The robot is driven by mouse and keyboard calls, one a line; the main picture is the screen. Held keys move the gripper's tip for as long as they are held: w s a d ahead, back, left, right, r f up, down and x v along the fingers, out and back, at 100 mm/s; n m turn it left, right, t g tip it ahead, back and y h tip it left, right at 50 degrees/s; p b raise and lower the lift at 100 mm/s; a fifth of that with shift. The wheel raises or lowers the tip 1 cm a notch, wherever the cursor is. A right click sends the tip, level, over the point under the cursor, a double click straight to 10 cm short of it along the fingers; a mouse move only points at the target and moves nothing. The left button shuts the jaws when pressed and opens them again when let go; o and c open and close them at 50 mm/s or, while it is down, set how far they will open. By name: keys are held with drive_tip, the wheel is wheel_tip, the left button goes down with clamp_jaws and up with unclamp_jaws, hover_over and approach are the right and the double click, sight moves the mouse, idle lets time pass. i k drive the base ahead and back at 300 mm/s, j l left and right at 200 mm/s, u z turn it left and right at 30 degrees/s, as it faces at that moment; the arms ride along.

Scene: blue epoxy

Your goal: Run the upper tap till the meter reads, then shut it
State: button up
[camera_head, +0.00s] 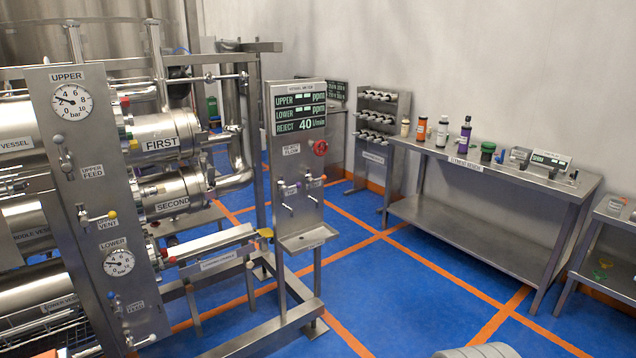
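The meter panel (299,83) stands upright on a steel post in the middle. Its UPPER (303,97) and LOWER rows show only dashes before ppm; the REJECT row (304,124) shows 40 l/min. Below it are two small taps, a left one (286,207) and a right one (314,200). Their small labels are too blurred to read, so I cannot tell which is the upper tap. No water stream is visible at either. A steel drip tray (305,240) sits beneath them.
A red handwheel (320,147) is on the same post. Left stands a gauge panel (90,200) with upper and lower dials, beside steel vessels. A steel bench (490,180) with bottles and instruments stands right. The blue floor (400,285) before it is clear.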

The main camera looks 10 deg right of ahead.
sight(311, 180)
drive_tip(key=i+l, duration=0.15)
drive_tip(key=i, duration=0.45)
drive_tip(key=i+l, duration=0.2)
drive_tip(key=i, duration=0.4)
drive_tip(key=i+l+z, duration=0.1)
drive_tip(key=i, duration=0.5)
drive_tip(key=i+l, duration=0.15)
drive_tip(key=i, duration=0.45)
